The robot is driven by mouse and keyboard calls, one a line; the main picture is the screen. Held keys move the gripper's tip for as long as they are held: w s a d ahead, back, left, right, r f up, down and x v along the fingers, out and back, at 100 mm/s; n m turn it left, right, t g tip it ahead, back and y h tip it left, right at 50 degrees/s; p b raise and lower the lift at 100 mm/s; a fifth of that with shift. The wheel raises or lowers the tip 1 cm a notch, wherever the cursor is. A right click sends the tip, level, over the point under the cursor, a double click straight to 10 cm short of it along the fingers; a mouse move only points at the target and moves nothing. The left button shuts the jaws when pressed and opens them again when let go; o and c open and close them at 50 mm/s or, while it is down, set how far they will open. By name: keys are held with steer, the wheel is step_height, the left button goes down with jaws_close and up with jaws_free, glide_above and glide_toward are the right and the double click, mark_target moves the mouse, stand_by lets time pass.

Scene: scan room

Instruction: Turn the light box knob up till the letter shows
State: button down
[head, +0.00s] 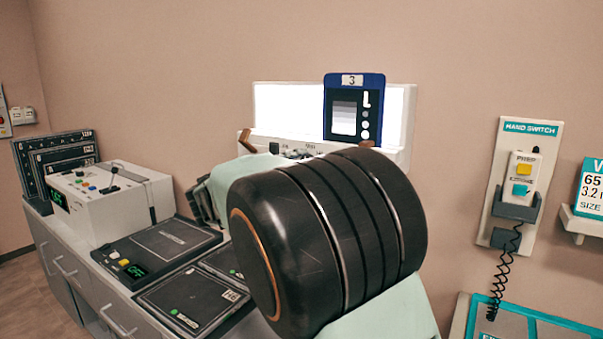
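The light box (284,104) is on the back wall, its wide panel glowing bright white. A dark blue holder (337,134) marked 3 covers part of the panel. It bears a grey stepped patch, a white L-like mark (366,99) and pale discs. Below the panel, a white control strip (392,153) carries small dark controls and lettering (297,153).
A hand switch (522,178) with a coiled cord hangs on the wall at right. A teal-edged panel (530,325) lies lower right.

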stand_by(0.4)
steer(key=c, duration=1.6)
jaws_free()
steer(key=v, duration=1.2)
